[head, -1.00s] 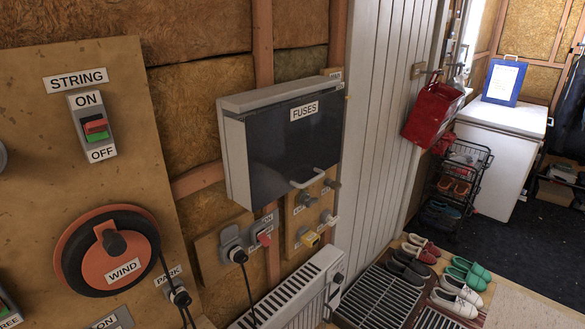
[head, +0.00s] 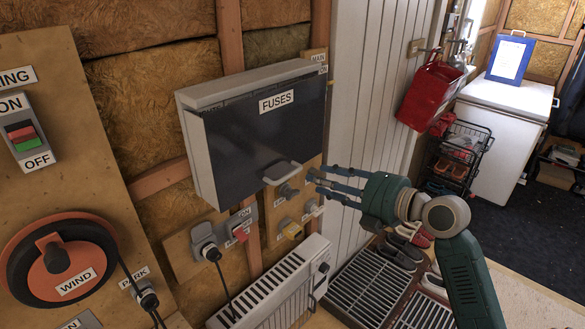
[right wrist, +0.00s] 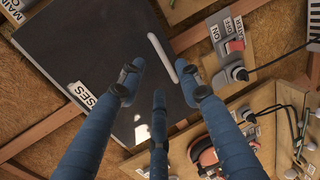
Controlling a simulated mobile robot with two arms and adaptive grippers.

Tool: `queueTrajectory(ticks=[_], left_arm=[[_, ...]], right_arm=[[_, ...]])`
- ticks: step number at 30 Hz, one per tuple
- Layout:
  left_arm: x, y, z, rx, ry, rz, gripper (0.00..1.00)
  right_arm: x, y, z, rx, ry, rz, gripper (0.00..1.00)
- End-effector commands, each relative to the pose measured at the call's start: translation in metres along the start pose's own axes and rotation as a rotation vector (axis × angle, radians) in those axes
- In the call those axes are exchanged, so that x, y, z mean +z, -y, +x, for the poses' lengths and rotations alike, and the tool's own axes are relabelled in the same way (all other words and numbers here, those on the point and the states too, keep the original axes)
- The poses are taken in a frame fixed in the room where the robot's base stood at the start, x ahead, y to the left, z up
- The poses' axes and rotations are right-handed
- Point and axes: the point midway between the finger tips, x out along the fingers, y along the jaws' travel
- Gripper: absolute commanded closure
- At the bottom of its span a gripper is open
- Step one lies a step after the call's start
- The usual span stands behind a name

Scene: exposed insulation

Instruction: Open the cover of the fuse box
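The fuse box (head: 215,98) is a grey case on the insulated wall with a dark, shut cover (head: 245,140) labelled FUSES. A light handle (head: 283,173) is at the cover's lower right edge. My right gripper (head: 312,180) reaches in from the right, its fingertips just right of the handle and seemingly apart from it. In the right wrist view the fingers of this gripper (right wrist: 160,88) are spread and empty, with the handle (right wrist: 162,57) showing beyond them, between two fingertips. My left gripper is not in view.
Switches and plugs (head: 291,230) sit on a board below the box, near my right fingers. A white radiator (head: 275,290) stands beneath. A red and black WIND dial (head: 57,260) is at left. Shoe grates (head: 370,285) lie on the floor.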

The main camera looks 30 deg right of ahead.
Motion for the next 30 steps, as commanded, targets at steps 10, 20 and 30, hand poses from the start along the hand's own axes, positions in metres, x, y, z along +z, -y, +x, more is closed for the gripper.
queueTrajectory(ticks=[10, 20, 30], left_arm=[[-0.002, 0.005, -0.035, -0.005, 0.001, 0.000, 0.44], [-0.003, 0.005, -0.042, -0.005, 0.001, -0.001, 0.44], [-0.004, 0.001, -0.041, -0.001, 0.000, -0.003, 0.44]], right_arm=[[0.000, -0.005, 0.065, 0.002, 0.000, 0.007, 0.65], [0.000, 0.000, 0.087, -0.001, 0.002, 0.002, 0.65], [0.001, 0.000, 0.087, -0.001, 0.002, 0.002, 0.93]])
